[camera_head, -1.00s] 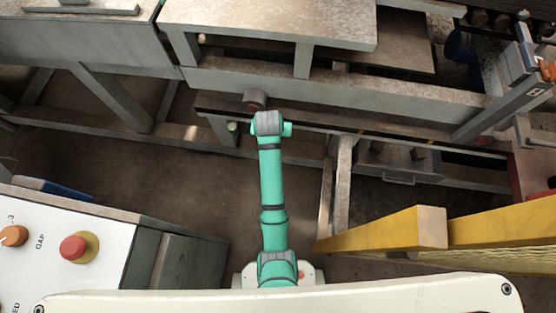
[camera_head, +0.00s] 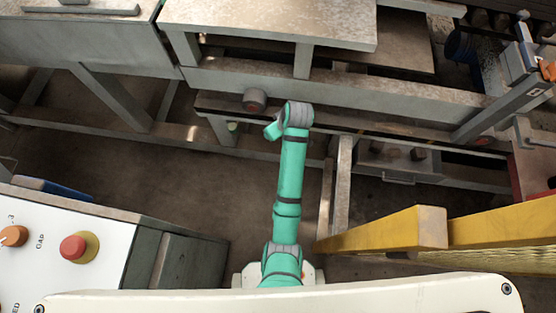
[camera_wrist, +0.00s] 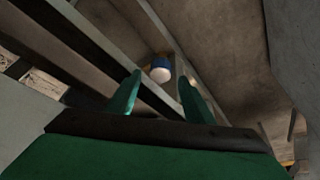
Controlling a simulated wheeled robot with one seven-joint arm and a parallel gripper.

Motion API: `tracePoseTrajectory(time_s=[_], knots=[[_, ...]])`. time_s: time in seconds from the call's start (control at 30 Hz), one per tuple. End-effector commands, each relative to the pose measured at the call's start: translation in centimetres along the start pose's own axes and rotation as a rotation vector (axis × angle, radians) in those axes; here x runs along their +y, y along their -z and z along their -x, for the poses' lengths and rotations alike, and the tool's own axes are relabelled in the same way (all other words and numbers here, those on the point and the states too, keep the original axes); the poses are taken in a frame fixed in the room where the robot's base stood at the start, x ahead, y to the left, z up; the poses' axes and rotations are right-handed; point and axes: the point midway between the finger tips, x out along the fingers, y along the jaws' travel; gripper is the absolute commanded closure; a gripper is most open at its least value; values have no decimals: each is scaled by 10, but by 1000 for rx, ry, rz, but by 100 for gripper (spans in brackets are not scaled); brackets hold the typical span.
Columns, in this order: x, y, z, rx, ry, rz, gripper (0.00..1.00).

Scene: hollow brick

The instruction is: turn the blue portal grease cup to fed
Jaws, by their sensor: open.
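A small round cup, blue above with a white end (camera_wrist: 160,70), shows in the wrist view beside a grey beam; it looks like the blue portal grease cup. I cannot make out its setting or any marking. In the wrist view my gripper (camera_wrist: 160,78) is open, with its two green fingers apart and nothing between them. The cup appears in the gap between the fingertips but farther off, not touched. In the head view I cannot pick out the blue cup, and my wrist hides the gripper.
Grey frame beams (camera_head: 340,100) run across the head view, with a round grey knob-like part (camera_head: 254,99) left of my wrist. A yellow beam (camera_head: 385,232) stands at the right. A white control panel (camera_head: 60,235) with orange and red knobs is at lower left. Bare floor lies between.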

Motion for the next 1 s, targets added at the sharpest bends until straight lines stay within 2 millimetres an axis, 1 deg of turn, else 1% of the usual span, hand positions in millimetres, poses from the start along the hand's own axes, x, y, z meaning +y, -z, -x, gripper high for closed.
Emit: tracePoseTrajectory(time_s=[0.03, 0.1, 0.47, 0.5, 0.6, 0.8, 1.0], knots=[[1, 0, 9, 2, -2, -1, 53], [1, 0, 21, 2, -3, -1, 53], [1, 0, 83, 1, -3, -3, 53], [-4, -5, 76, 3, -6, -12, 53], [-9, -13, 66, 23, -29, -37, 53], [-19, -27, 50, 66, -73, -82, 53], [-29, -42, 39, 108, -117, -124, 53]])
